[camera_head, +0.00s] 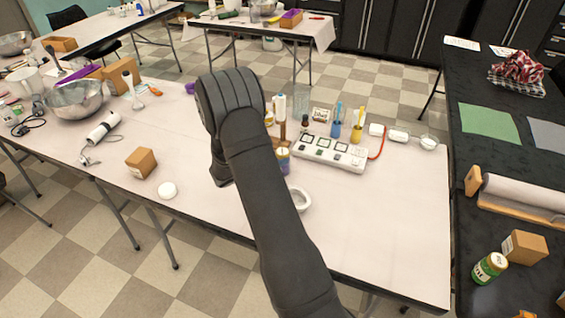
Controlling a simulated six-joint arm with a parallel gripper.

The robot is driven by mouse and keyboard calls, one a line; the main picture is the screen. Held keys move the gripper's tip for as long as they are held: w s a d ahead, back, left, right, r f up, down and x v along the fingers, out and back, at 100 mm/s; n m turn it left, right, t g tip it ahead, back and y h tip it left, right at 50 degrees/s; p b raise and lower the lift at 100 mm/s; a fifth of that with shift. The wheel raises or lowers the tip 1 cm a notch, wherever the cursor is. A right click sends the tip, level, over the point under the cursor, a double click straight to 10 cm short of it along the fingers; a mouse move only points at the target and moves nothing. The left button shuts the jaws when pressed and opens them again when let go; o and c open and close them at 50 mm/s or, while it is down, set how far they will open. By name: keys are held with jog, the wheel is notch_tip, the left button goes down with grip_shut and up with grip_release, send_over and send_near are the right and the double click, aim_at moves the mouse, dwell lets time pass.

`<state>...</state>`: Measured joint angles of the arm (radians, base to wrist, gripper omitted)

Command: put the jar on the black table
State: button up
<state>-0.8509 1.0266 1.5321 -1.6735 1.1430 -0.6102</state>
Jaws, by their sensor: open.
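A jar with a green lid and a green and yellow label (490,267) is on the black table (500,220) at the lower right. A small jar-like container (283,160), yellowish and purple, stands on the white table (390,230) just right of my arm, partly hidden by it. I cannot tell which one the task means. My dark arm rises from the bottom across the white table and bends down on its far left side. My gripper's fingers are hidden.
On the white table are a white tray device (330,153), blue and yellow cups, a white ring dish (299,198), a box (141,162) and a steel bowl (78,98). The black table holds a paper roll (525,200), a box (525,246) and a green sheet (489,123).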

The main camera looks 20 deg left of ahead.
aim_at(286, 149)
jog(key=shift+x, duration=3.55)
jog(key=shift+s+f, duration=0.1)
jog(key=c, duration=1.4)
jog(key=shift+o, duration=0.2)
jog(key=shift+r, duration=0.45)
jog(key=r, duration=0.3)
jog(key=shift+d+r, duration=0.2)
jog(key=shift+r, duration=0.15)
jog(key=d+r, duration=0.6)
jog(key=d, duration=0.5)
jog(key=shift+s+r, duration=0.2)
jog(key=shift+s, duration=0.25)
